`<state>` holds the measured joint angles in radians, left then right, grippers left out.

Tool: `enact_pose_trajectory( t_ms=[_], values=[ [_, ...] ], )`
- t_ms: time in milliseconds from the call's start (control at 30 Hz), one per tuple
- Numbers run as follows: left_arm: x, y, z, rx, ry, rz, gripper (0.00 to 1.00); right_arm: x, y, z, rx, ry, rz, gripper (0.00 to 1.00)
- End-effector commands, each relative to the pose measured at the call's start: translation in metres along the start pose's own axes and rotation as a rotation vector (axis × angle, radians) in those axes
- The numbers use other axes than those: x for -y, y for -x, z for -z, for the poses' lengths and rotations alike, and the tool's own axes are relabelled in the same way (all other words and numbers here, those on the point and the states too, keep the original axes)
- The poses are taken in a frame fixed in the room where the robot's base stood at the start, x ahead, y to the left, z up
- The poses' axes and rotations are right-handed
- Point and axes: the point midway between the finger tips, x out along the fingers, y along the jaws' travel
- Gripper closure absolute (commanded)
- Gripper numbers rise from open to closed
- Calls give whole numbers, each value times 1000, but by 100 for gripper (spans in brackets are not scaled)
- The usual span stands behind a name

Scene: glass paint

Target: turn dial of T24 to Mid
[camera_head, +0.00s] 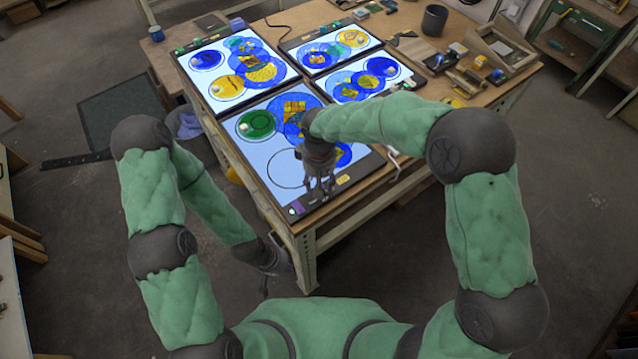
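Four lit panels with painted glass discs lie on the table. The nearest panel (262,178) has a green disc (257,124), an empty black circle outline and blue and yellow discs. The lettering is too small to read, so I cannot tell which part is the T24 dial. My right gripper (318,195) points down over this panel's front part, fingers apart with nothing visible between them. My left gripper (279,268) hangs beside the table's front leg, its fingers unclear.
Other panels lie at the back left (205,82), back right (330,35) and middle right (343,70). A dark cup (434,20) and wooden pieces occupy the table's right side. A bin with cloth (190,125) stands left of the table. The floor in front is clear.

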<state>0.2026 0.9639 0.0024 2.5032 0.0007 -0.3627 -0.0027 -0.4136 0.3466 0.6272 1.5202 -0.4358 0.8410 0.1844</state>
Motion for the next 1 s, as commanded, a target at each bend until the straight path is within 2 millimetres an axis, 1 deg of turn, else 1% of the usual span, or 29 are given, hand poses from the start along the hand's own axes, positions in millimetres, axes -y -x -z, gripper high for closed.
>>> enact_pose_trajectory(
  t_ms=[33, 100, 300, 400, 500, 700, 1000],
  values=[
    [0, 0, 0, 0, 0, 0, 100, 0, 11, 1, -4, 1, 0, 48],
    [0, 0, 0, 0, 0, 0, 100, 0, 26, 1, -6, 0, 0, 48],
    [0, 0, 0, 0, 0, 0, 100, 0, 64, 1, -4, 1, 0, 48],
    [0, 0, 0, 0, 0, 0, 100, 0, 78, 1, -4, 0, 0, 48],
    [0, 0, 0, 0, 0, 0, 100, 0, 89, 1, -2, -1, 1, 48],
    [0, 0, 0, 0, 0, 0, 100, 1, 97, 0, 0, 0, 1, 48],
    [0, 0, 0, 0, 0, 0, 100, 0, 97, 0, 0, 0, 1, 48]
  ],
)
